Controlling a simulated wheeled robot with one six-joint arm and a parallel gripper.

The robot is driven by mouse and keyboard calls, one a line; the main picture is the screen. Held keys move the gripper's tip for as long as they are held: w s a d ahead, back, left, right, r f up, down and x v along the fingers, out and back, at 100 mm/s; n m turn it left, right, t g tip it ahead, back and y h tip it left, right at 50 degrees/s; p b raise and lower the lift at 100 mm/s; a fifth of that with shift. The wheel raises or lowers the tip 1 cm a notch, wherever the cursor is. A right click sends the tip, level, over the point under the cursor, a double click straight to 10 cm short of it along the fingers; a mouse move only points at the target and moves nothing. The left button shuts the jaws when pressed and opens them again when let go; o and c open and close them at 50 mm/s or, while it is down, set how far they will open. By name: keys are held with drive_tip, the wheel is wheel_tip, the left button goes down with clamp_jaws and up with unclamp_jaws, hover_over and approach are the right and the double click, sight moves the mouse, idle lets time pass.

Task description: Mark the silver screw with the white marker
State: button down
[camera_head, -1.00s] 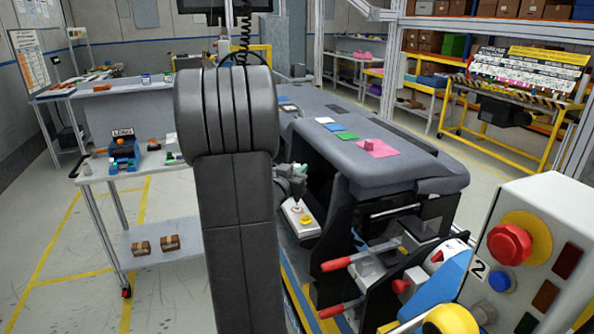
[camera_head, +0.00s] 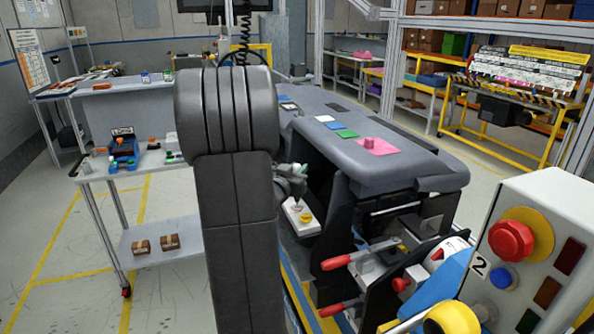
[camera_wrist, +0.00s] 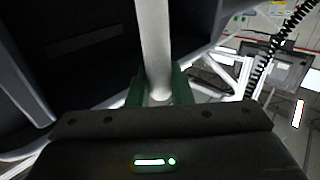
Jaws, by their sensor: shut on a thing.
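In the wrist view my gripper (camera_wrist: 159,86) has its green fingers closed around a white cylindrical thing, which looks like the white marker (camera_wrist: 153,40). It reaches away from the fingers and out of the top of the picture, so its tip is hidden. In the head view my gripper (camera_head: 299,170) shows small beside my dark arm, in front of the dark opening under the grey dashboard (camera_head: 400,155). The silver screw cannot be made out in either view.
A white box with a yellow button (camera_head: 304,217) stands just below my gripper. Red-handled clamps (camera_head: 335,263) and a control box with a red button (camera_head: 510,242) are at the right. Coloured pads lie on the dashboard. A workbench (camera_head: 140,172) stands at the left.

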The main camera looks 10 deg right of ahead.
idle(0.5)
drive_tip(key=shift+r+p, duration=2.2)
drive_tip(key=shift+r, duration=0.3)
